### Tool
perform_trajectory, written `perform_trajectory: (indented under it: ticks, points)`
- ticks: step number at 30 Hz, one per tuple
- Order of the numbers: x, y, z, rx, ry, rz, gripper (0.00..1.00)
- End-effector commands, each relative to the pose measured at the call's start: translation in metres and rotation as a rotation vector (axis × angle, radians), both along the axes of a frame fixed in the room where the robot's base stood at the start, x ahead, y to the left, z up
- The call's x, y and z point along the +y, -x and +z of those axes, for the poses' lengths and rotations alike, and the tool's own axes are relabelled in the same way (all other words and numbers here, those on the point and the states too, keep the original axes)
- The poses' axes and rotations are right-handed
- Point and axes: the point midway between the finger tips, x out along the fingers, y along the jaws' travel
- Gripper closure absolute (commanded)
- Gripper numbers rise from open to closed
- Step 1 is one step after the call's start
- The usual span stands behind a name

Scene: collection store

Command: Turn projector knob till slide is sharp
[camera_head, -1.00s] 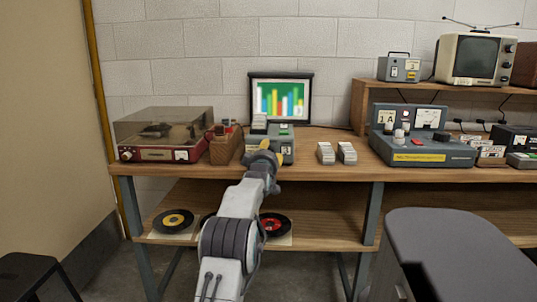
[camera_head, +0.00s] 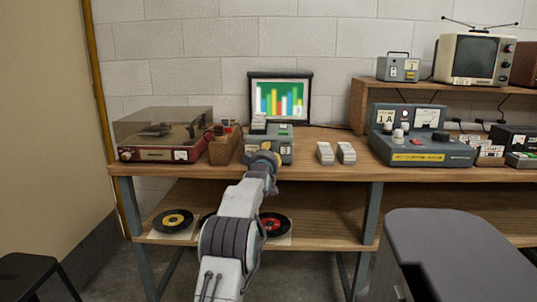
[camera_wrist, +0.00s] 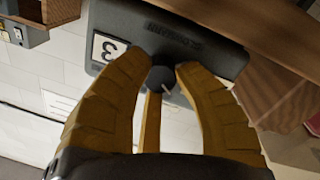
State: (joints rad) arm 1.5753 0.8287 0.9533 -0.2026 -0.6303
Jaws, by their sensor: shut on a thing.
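The grey slide projector (camera_head: 284,148) stands on the wooden bench, its front facing me. My gripper (camera_head: 265,157) is at the lower left of its front. In the wrist view, my yellow gripper fingers (camera_wrist: 163,70) are shut on a small dark round knob (camera_wrist: 161,79) with a pale mark on its edge. The small screen (camera_head: 281,75) behind shows the slide (camera_head: 279,99), coloured bars with fairly distinct edges and a pale letter-like mark at lower right.
A red record player (camera_head: 160,153) and a wooden box (camera_head: 222,150) stand left of the projector. Two pale slide boxes (camera_head: 325,153) and a grey console (camera_head: 420,150) stand to the right. A dark padded top (camera_head: 450,235) fills the lower right foreground.

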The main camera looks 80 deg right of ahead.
Motion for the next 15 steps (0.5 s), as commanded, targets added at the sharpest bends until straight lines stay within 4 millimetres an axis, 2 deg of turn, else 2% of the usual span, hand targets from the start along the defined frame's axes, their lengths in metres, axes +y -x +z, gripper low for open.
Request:
perform_trajectory:
  ticks: [1,2,10,15]
  points:
    - [0.0002,-0.0036,0.0044,0.000,0.010,0.005,1.00]
    - [0.0002,-0.0037,0.0045,0.000,0.010,0.005,0.68]
    - [0.0002,-0.0021,0.0029,0.001,0.006,0.003,0.44]
    - [0.0001,-0.0015,0.0021,0.001,0.005,0.002,0.44]
